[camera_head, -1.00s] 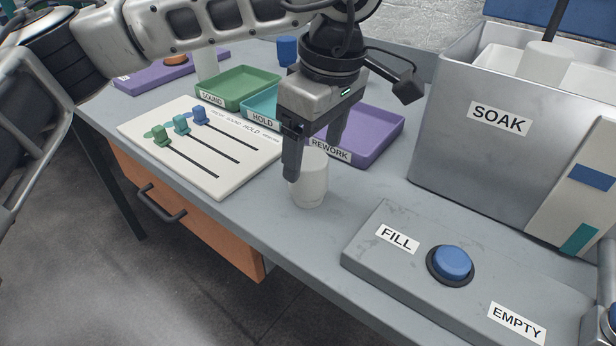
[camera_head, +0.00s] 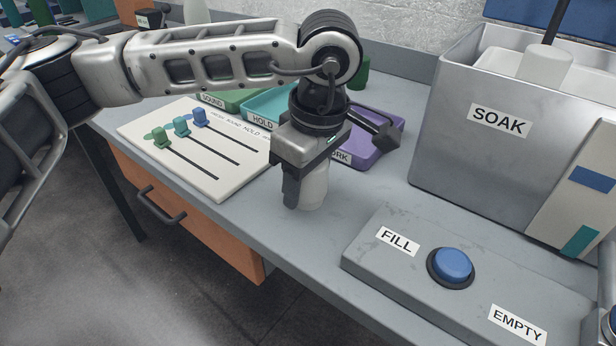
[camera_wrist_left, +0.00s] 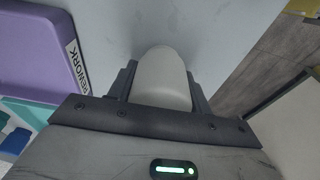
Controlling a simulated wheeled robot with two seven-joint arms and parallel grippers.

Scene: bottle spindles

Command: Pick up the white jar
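The white jar (camera_head: 316,186) stands upright on the grey bench top. My left gripper (camera_head: 303,190) is lowered over it from above, with one finger beside the jar's left side and the far finger hidden. In the left wrist view the jar (camera_wrist_left: 162,78) sits between the two fingers of my left gripper (camera_wrist_left: 162,88). The fingers lie very close to its sides; I cannot tell whether they press on it. My right gripper is not in view.
A slider board (camera_head: 205,170) lies to the left. Behind are a teal tray (camera_head: 262,101) and a purple REWORK tray (camera_head: 385,140). A FILL/EMPTY panel with a blue button (camera_head: 453,264) and a grey SOAK tank (camera_head: 470,160) stand right. The bench's front edge is close to the jar.

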